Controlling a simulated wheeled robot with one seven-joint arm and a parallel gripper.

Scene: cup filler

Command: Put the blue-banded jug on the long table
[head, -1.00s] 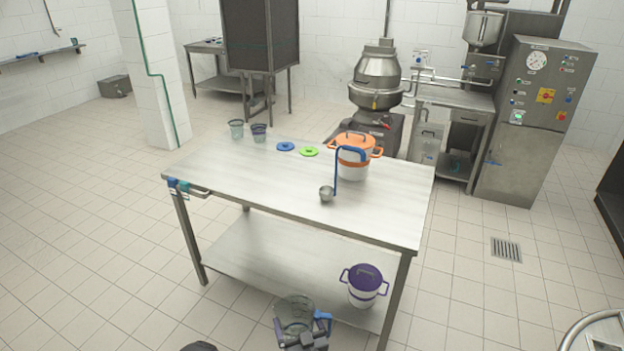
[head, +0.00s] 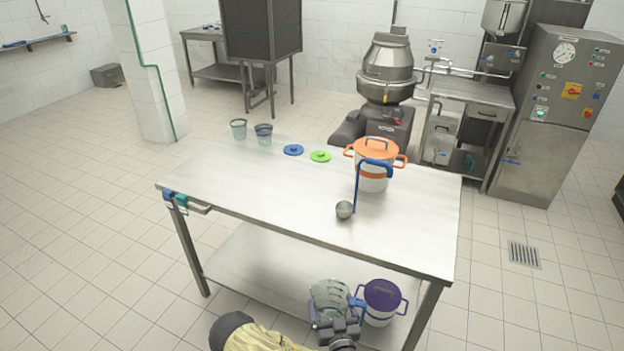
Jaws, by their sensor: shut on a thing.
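A clear jug with a blue handle (head: 328,299) shows at the bottom of the head view, in front of the long table (head: 215,190). My gripper (head: 341,324) is at the near side of the jug and shut on it. The jug looks upright and is lower in the picture than the tabletop. The gripper covers its lower part, and I cannot make out its band clearly. The tabletop has a wide bare area at its left and middle.
On the table stand an orange-lidded pot (head: 372,178), a ladle (head: 345,210), a blue lid (head: 293,150), a green lid (head: 320,156) and two banded cups, one teal (head: 239,130) and one dark blue (head: 264,135). A purple-lidded pot (head: 381,302) is on the lower shelf.

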